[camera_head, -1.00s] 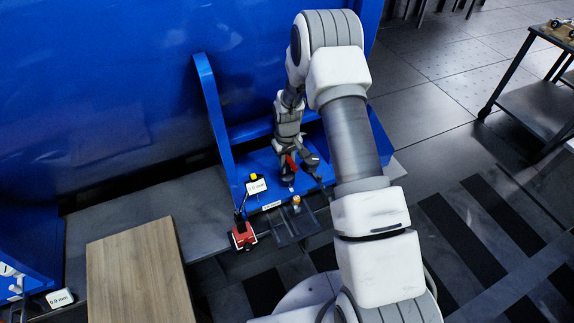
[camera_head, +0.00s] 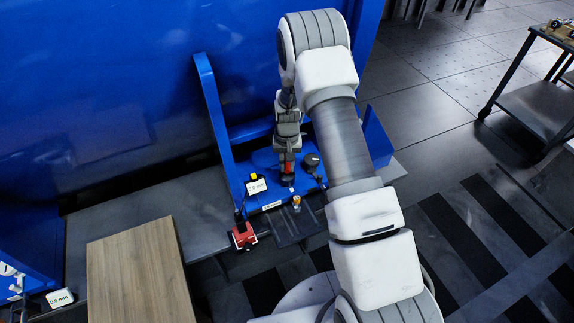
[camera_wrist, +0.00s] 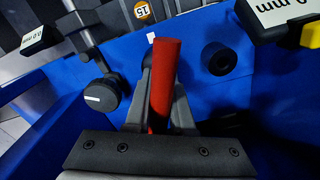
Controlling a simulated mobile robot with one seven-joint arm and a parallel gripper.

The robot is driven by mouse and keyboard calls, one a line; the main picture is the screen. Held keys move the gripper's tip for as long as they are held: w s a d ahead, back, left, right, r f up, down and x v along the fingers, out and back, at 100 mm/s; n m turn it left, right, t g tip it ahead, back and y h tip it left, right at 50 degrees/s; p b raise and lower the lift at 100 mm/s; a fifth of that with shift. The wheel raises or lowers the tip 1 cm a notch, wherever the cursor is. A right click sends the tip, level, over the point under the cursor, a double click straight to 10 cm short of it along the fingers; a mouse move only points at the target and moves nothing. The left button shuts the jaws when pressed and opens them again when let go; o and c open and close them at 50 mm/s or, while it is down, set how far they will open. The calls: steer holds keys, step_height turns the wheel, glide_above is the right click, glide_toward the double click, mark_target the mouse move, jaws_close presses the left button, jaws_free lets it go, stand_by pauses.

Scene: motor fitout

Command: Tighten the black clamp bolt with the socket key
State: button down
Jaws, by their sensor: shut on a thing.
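My gripper (camera_wrist: 160,125) is shut on the red handle of a tool (camera_wrist: 163,85), which I take for the socket key. The handle stands up between the fingers; its lower end is hidden. In the head view my gripper (camera_head: 286,168) is over the blue fixture, with the red handle (camera_head: 287,168) at its fingers. A black round piece with a dark centre (camera_wrist: 222,58) is beside the handle, to its right in the wrist view. I cannot tell whether it is the black clamp bolt, or whether the key touches a bolt.
A black round knob (camera_wrist: 103,95) stands on the other side of the handle; it also shows in the head view (camera_head: 311,160). A millimetre display (camera_head: 256,186) and a red block (camera_head: 243,236) are at the front left. The fixture's blue upright (camera_head: 212,120) rises at left.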

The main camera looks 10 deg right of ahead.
steer(key=shift+m, duration=1.5)
steer(key=shift+r+n, duration=0.1)
steer(key=shift+n, duration=0.2)
steer(key=shift+r+p, duration=2.5)
steer(key=shift+r, duration=1.2)
